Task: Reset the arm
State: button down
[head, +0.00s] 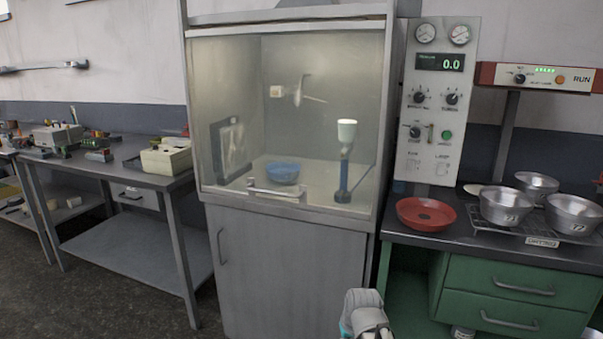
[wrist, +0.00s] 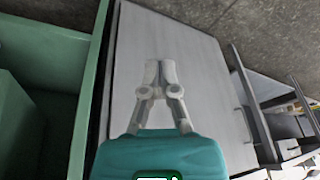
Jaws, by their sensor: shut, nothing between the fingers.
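My gripper (wrist: 160,72) shows in the wrist view with its two fingers together, shut and empty. Behind it is the grey door of the cabinet under the fume hood. In the head view, part of my arm shows at the bottom edge, in front of the cabinet (head: 285,270) and left of the green drawer bench; the fingertips are not clearly seen there. Nothing is seen touching the fingers.
A glass-fronted hood (head: 230,60) holds a blue bowl (head: 283,173). A red pan (head: 426,214) and several metal pots (head: 506,207) stand on the right bench above green drawers (head: 510,290). A grey table (head: 125,170) stands left. The floor at left is clear.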

jog(key=s+d+m+g+h, duration=0.1)
jog(key=s+d+m+g, duration=0.15)
jog(key=s+d, duration=0.4)
notch_tip(320, 180, up, 22)
jog(key=s+a+p, duration=0.1)
jog(key=p, duration=2.2)
jog(key=shift+s+a+g, duration=0.15)
jog(key=shift+a+g, duration=0.15)
jog(key=shift+g, duration=0.05)
